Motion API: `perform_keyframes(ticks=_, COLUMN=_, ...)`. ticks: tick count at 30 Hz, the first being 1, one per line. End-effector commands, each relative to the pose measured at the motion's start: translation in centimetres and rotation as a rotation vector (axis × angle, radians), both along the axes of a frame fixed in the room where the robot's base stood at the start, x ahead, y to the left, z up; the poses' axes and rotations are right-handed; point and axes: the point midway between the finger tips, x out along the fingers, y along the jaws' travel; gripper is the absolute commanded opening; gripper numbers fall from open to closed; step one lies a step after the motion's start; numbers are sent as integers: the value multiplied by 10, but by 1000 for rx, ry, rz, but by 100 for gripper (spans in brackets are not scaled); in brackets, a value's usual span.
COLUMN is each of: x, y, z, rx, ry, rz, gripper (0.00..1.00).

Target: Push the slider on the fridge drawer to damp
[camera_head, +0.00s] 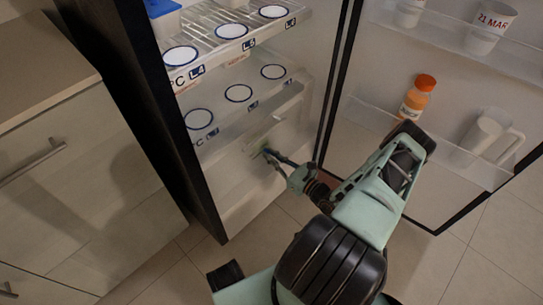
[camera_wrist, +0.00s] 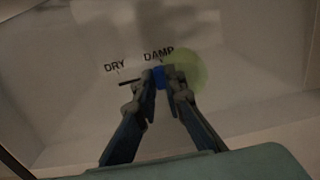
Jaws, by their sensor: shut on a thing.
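The fridge drawer (camera_head: 247,180) is the pale front at the bottom of the open fridge. In the wrist view its front (camera_wrist: 70,75) carries the printed words DRY and DAMP with a dark slot under them. The blue slider (camera_wrist: 159,77) sits below the word DAMP, at the right of the visible slot. My gripper (camera_wrist: 164,80) has its fingertips closed around the slider. In the head view my gripper (camera_head: 268,154) reaches the drawer front; the slider is too small to make out there.
The open fridge door (camera_head: 350,150) stands to the right, with an orange-capped bottle (camera_head: 417,97), a white pitcher (camera_head: 484,136) and cups on its shelves. Fridge shelves (camera_head: 205,75) with round marks lie above the drawer. A cabinet (camera_head: 75,180) stands left. A yellow-green round patch (camera_wrist: 187,70) overlaps DAMP.

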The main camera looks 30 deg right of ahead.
Motion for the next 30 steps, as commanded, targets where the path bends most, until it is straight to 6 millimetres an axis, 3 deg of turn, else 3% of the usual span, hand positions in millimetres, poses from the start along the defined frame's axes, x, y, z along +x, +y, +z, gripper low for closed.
perform_keyframes(ticks=14, x=2, y=-3, z=1, rx=-2, ry=-2, rz=-6, gripper=0)
perform_keyframes(ticks=15, x=2, y=-3, z=1, rx=-2, ry=-2, rz=-7, gripper=12)
perform_keyframes(ticks=19, x=2, y=-3, z=1, rx=-2, ry=-2, rz=-6, gripper=26)
perform_keyframes(ticks=30, x=-4, y=-3, z=0, rx=-1, ry=0, rz=-2, gripper=28)
